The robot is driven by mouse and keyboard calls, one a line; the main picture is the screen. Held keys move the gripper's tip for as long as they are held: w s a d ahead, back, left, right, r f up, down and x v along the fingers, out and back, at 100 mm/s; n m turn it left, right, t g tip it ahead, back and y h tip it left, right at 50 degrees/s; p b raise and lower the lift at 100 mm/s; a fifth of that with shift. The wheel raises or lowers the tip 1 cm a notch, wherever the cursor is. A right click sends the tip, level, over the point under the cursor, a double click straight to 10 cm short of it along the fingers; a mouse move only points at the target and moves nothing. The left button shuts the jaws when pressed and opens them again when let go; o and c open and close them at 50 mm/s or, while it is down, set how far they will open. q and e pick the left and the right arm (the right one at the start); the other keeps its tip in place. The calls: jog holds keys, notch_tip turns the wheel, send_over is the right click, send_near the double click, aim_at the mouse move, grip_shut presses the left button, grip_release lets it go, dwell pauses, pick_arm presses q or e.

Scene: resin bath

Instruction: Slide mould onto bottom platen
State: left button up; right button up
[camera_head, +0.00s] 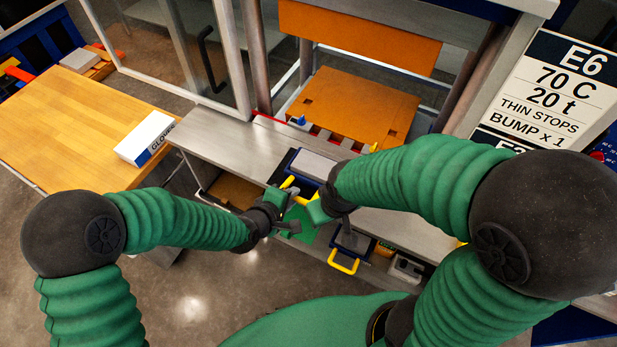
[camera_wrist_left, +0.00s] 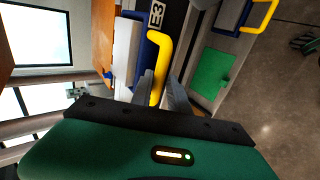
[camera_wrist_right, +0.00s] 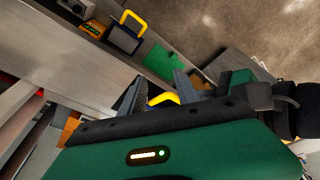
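The mould (camera_head: 312,165), a blue frame with a grey top and yellow handle, sits on the steel shelf before the press. The bottom platen (camera_head: 355,105) is the orange block behind it, with empty space above. My left gripper (camera_head: 286,212) is at the yellow handle (camera_wrist_left: 158,60), which shows between its fingers in the left wrist view; whether they grip it is unclear. My right gripper (camera_head: 318,208) is close beside it. Its fingers stand apart in the right wrist view, with a yellow handle tip (camera_wrist_right: 163,98) between them. My right arm hides part of the mould.
A white GLOVES box (camera_head: 145,138) lies on the wooden table (camera_head: 75,125) at left. Another blue mould with a yellow handle (camera_head: 343,266) sits lower, in front. A green panel (camera_wrist_left: 212,73) is beside it. An orange upper platen (camera_head: 360,38) hangs above. Steel posts flank the platen.

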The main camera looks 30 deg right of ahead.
aim_at(308, 175)
pick_arm(q)
jog(key=shift+s+d+f, duration=0.1)
jog(key=shift+s+d, duration=0.05)
jog(key=shift+d, duration=0.05)
jog(key=shift+c, duration=1.1)
jog(key=shift+s+d+f, duration=0.15)
jog(key=shift+s+d, duration=0.05)
jog(key=shift+d, duration=0.45)
grip_shut()
jog(key=shift+w+d+b, duration=0.15)
jog(key=shift+w+d, duration=0.1)
jog(key=shift+w, duration=0.2)
jog(key=shift+w+d+b, duration=0.15)
jog(key=shift+w+d, duration=0.05)
jog(key=shift+w, duration=0.25)
jog(key=w+d, duration=0.1)
jog(key=d, duration=0.1)
jog(key=w+d+b, duration=0.1)
jog(key=d, duration=0.1)
jog(key=shift+w, duration=0.4)
jog(key=shift+w+d, duration=0.2)
jog(key=shift+d, duration=0.05)
jog(key=shift+w+d, duration=0.1)
pick_arm(e)
jog(key=shift+s+d+f, duration=0.25)
jog(key=shift+d+f, duration=0.35)
jog(key=shift+f, duration=0.2)
pick_arm(q)
jog(key=shift+w, duration=0.1)
